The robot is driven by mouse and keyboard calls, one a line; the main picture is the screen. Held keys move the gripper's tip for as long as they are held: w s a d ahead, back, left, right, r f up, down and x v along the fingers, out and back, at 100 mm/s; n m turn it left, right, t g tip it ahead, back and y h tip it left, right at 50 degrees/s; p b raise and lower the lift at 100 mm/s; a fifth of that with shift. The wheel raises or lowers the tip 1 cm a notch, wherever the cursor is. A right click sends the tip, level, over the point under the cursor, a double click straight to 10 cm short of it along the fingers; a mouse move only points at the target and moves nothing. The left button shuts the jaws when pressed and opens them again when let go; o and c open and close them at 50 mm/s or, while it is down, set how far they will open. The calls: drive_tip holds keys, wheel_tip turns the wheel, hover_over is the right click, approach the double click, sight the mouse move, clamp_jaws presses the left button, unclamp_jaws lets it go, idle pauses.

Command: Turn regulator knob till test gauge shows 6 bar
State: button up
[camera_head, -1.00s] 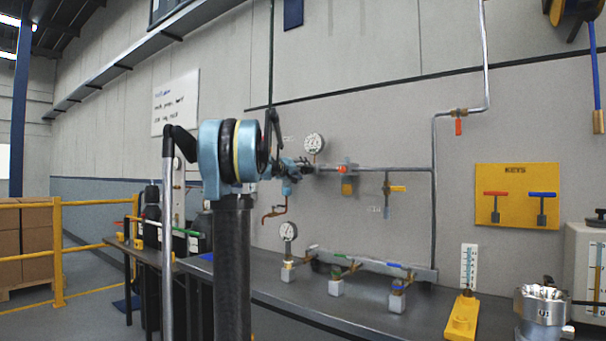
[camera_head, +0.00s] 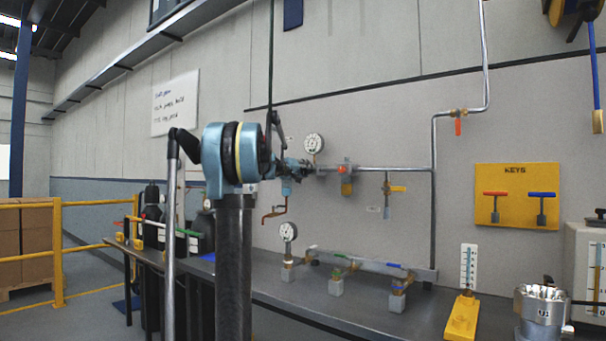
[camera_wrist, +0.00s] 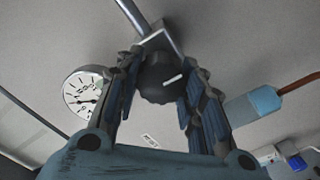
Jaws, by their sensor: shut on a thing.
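The regulator knob (camera_wrist: 160,78) is black and ribbed, with a white mark pointing right and slightly up in the wrist view. My gripper (camera_wrist: 158,88) is shut around it, one finger on each side. In the head view my gripper (camera_head: 294,168) is at the wall pipe, and the arm hides the knob. A round white gauge (camera_wrist: 82,92) is left of the gripper in the wrist view. The head view shows a wall gauge (camera_head: 314,143) above the pipe and another gauge (camera_head: 288,232) on the bench. I cannot tell which is the test gauge, nor read a value.
A blue fitting with a copper pipe (camera_wrist: 258,102) is close to the right finger. A red-and-yellow fitting (camera_head: 346,180) and a yellow-handled valve (camera_head: 397,189) are along the wall pipe. Below are the bench (camera_head: 262,279) and a manifold (camera_head: 365,264) with several valves.

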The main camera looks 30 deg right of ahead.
drive_tip(key=shift+w+n, duration=0.1)
drive_tip(key=shift+n, duration=0.3)
drive_tip(key=shift+a, duration=0.1)
drive_tip(key=o, duration=1.1)
drive_tip(key=shift+f, duration=0.1)
drive_tip(key=v, duration=1.2)
drive_tip(key=shift+f, duration=0.1)
drive_tip(key=s+a+f+n+g+y, duration=0.1)
drive_tip(key=s+a+f+y, duration=0.4)
drive_tip(key=s+a+f, duration=0.7)
drive_tip(key=s+a+f+n+g+y, duration=0.2)
drive_tip(key=s+a+f+y, duration=0.4)
drive_tip(key=s+a+f, duration=0.7)
drive_tip(key=s+a+f+n+g+y, duration=0.1)
drive_tip(key=s+a+f+y, duration=0.4)
drive_tip(key=s+a+f, duration=0.7)
drive_tip(key=shift+s+a+f+g+y, duration=0.1)
drive_tip(key=shift+a+f, duration=0.45)
drive_tip(key=shift+f, duration=2.25)
drive_tip(key=shift+s+a+f+g+y, duration=0.1)
drive_tip(key=shift+a+f, duration=0.4)
drive_tip(key=shift+f, duration=2.25)
drive_tip(key=shift+s+a+f+g+y, duration=0.1)
drive_tip(key=shift+a+f, duration=0.45)
drive_tip(key=shift+f, duration=2.25)
